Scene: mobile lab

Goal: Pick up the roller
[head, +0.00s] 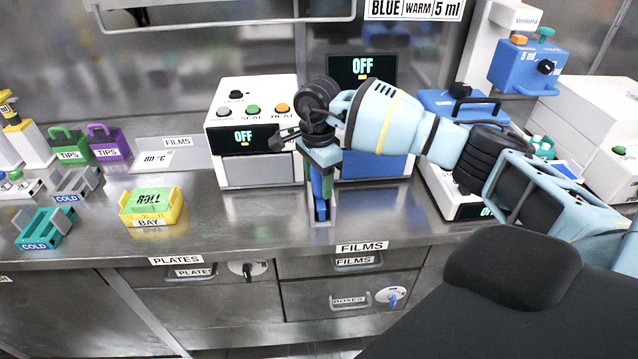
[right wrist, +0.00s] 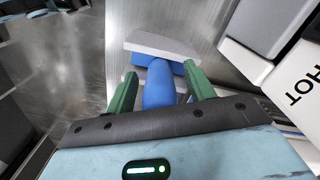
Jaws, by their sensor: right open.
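The roller (head: 321,207) is a blue piece standing on the steel bench, in front of the blue-fronted device with the OFF display. My right gripper (head: 318,172) comes down over it from above, fingers pointing down. In the right wrist view, the roller's blue handle (right wrist: 159,88) lies between the two green fingers of my right gripper (right wrist: 162,82), which are apart. A pale grey block shows beyond the handle. I cannot tell whether either finger touches the handle. Part of the roller is hidden by the gripper. My left gripper is not in view.
A white sealing machine (head: 252,130) stands just left of the gripper. A yellow BAY holder (head: 152,215), a teal COLD rack (head: 46,228) and tip boxes (head: 109,143) are farther left. The bench between the BAY holder and the roller is clear. Drawers line the front below.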

